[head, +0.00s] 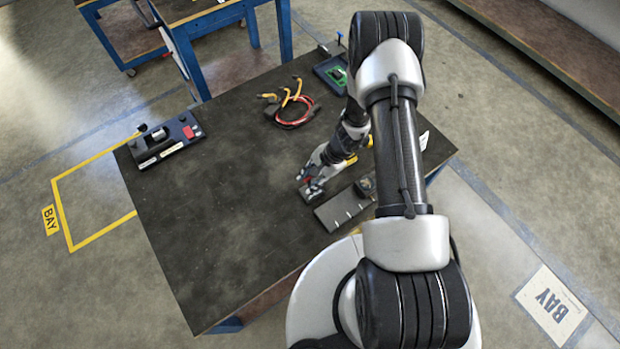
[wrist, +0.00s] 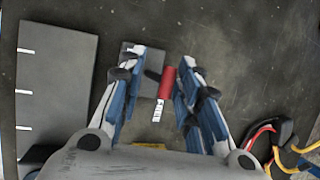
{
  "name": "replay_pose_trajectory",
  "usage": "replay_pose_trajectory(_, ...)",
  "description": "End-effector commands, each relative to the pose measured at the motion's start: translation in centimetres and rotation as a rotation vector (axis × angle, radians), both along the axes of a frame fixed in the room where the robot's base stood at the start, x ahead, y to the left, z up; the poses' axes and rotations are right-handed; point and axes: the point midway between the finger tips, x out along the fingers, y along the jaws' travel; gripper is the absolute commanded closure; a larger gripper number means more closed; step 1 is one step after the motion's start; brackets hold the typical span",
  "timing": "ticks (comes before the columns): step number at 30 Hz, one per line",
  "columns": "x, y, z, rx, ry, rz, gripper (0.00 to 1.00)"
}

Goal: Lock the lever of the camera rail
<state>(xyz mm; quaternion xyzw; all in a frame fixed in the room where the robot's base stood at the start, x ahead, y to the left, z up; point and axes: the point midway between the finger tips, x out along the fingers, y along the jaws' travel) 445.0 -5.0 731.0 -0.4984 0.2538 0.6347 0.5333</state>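The red lever (wrist: 167,82) shows in the wrist view, with a white marked piece at its lower end. It lies between the fingers of my gripper (wrist: 164,62), nearer the right finger. A small grey block (wrist: 149,58) sits beside the lever, partly hidden by the left finger. The fingers are apart; I cannot tell whether the right one touches the lever. In the head view my gripper (head: 313,184) is low over the table's near right part, hiding most of the lever. A grey plate with white marks (head: 343,208) lies beside it; it also shows in the wrist view (wrist: 58,85).
A dark object (head: 365,187) stands at the plate's right. Red and black cables with yellow ends (head: 293,112) lie at the table's back. A black fixture with a red part (head: 165,143) is at the left edge. The table's (head: 225,215) middle and left front are bare.

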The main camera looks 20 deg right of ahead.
Motion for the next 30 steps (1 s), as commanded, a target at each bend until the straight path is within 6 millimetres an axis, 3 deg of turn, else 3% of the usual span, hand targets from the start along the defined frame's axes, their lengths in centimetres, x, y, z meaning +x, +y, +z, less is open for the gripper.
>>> replay_pose_trajectory(16, -0.5, -4.3, 9.1, -0.001, -0.005, 0.0, 0.69)
replay_pose_trajectory(21, -0.6, -4.9, 10.4, 0.0, -0.003, 0.0, 0.69)
replay_pose_trajectory(30, -0.7, -4.9, 10.6, -0.001, -0.002, 0.0, 0.69)
